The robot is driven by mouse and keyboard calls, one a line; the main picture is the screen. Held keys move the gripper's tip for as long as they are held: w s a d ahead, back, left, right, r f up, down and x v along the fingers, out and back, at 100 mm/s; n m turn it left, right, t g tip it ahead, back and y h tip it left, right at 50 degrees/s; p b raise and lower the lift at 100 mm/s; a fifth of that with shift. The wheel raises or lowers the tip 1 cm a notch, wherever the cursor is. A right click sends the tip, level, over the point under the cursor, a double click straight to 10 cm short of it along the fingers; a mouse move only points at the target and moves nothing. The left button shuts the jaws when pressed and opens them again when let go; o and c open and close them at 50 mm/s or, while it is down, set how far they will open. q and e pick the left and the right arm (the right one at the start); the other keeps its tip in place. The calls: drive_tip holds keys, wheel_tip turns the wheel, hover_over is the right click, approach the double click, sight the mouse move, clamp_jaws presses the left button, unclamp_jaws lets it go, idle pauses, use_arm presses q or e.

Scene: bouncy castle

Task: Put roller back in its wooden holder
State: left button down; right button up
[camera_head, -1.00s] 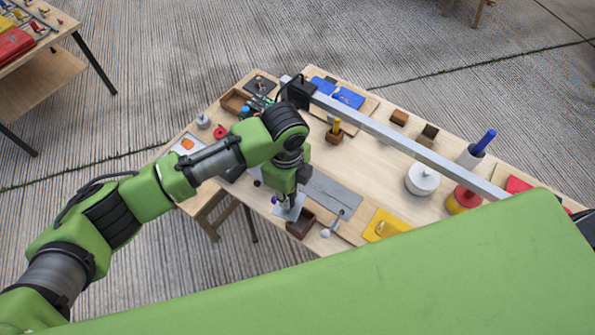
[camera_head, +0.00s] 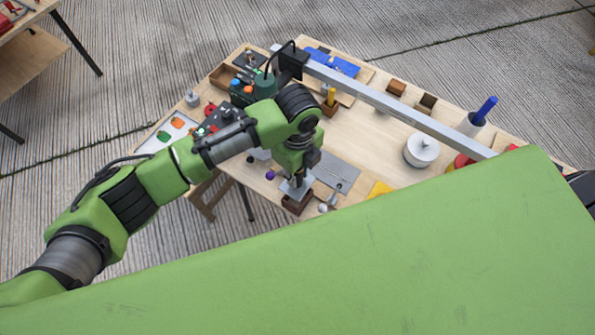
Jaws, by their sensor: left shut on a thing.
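My left gripper (camera_head: 297,188) is at the table's near edge, pointing down, directly over a small dark brown wooden holder (camera_head: 297,205). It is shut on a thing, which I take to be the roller. A light grey piece shows at the fingertips, but the arm hides most of it. I cannot tell whether the held thing touches the holder or is inside it. My right gripper is not in view.
The wooden table (camera_head: 375,140) is crowded. A grey plate (camera_head: 337,172) and a purple ball (camera_head: 270,175) are near the gripper. A white round pot (camera_head: 421,150) stands to the right. My green body covers the lower right.

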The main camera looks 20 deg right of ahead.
use_arm(q)
drive_tip(key=shift+f, duration=0.2)
idle(0.3)
drive_tip(key=shift+f, duration=0.1)
idle(0.4)
drive_tip(key=shift+f, duration=0.2)
drive_tip(key=shift+f+b, duration=0.5)
drive_tip(key=shift+f, duration=0.3)
drive_tip(key=shift+f, duration=0.1)
drive_tip(key=shift+f+b, duration=0.2)
drive_tip(key=shift+b, duration=0.15)
drive_tip(key=shift+f+b, duration=0.6)
drive_tip(key=shift+f, duration=0.45)
drive_tip(key=shift+f, duration=0.2)
